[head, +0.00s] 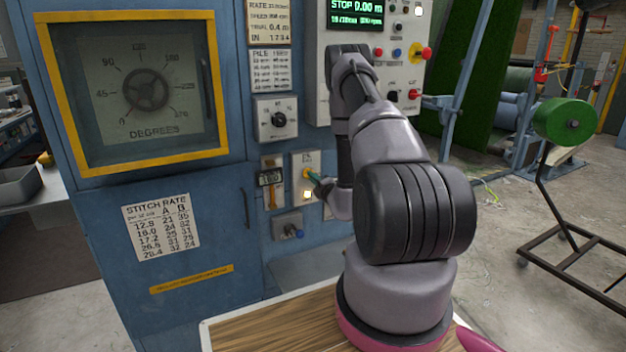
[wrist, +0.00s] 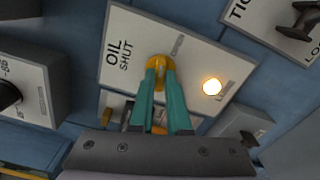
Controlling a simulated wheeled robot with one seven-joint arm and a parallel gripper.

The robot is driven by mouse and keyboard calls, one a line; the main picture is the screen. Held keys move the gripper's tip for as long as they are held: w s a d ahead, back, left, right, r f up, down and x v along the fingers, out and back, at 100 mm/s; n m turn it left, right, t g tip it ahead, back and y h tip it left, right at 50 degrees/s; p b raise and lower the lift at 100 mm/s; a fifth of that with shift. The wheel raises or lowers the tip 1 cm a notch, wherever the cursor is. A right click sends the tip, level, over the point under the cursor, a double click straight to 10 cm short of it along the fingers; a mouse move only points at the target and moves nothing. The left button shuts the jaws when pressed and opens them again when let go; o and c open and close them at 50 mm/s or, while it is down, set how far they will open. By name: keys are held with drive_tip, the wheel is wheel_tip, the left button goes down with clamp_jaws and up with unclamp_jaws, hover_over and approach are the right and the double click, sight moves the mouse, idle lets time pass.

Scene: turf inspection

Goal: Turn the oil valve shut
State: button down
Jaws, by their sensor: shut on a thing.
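The oil valve (wrist: 158,57) has a yellow-orange body on a white plate (wrist: 190,52) marked OIL and SHUT. My gripper (wrist: 161,66) has teal fingers closed around the valve's handle, which they largely hide. A lit yellow lamp (wrist: 212,87) sits on the same plate, to the right of the fingers. In the head view the valve plate (head: 299,161) is low on the blue cabinet, with my gripper (head: 313,176) reaching it from the right. The handle's exact angle is hard to tell.
A control box (head: 388,60) with buttons is above right. Open floor lies right, before a green reel (head: 563,121).

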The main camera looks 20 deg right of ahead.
drive_tip(key=shift+n, duration=7.4)
drive_tip(key=shift+f, duration=0.1)
drive_tip(key=c, duration=0.9)
unclamp_jaws()
drive_tip(key=shift+s, duration=0.1)
